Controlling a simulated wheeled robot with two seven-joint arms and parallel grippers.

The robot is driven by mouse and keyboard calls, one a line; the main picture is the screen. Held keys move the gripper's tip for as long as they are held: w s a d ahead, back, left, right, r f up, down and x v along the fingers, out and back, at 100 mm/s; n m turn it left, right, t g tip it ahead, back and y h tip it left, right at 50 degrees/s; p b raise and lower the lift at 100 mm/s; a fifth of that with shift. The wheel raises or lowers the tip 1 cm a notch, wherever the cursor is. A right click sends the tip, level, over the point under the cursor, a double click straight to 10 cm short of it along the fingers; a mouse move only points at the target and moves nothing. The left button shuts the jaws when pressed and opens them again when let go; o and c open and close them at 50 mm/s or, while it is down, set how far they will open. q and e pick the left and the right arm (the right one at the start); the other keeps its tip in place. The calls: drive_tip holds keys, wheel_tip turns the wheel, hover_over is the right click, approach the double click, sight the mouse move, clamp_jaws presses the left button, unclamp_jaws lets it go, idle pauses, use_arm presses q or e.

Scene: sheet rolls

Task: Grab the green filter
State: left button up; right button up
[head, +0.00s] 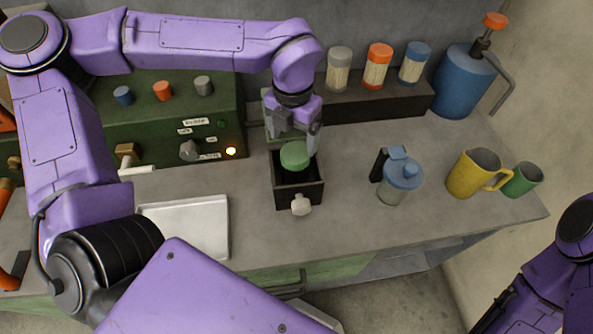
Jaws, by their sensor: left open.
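The green filter (295,155) is a round green disc at the open black drawer (297,190) in the middle of the counter. My left gripper (297,138) points down from above, directly over the filter, with its fingers open close to it. Whether the fingers touch the filter is not clear. The back of the drawer is hidden by the gripper.
A green machine (165,110) with knobs stands left of the drawer, a silver tray (190,228) in front. To the right are a blue-lidded jar (402,178), a yellow mug (472,173), a green cup (523,180) and a blue pump bottle (462,82). Several capped jars stand behind.

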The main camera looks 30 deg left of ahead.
sight(294, 152)
use_arm(q)
wheel_tip(294, 152, down, 4)
drive_tip(key=shift+f+p, duration=0.2)
drive_tip(key=shift+p, duration=0.2)
drive_tip(key=f+p, duration=0.1)
drive_tip(key=f, duration=0.4)
drive_tip(key=shift+d+p, duration=0.2)
drive_tip(key=shift+p, duration=0.1)
drive_tip(key=shift+f, duration=0.35)
drive_tip(key=c, duration=1)
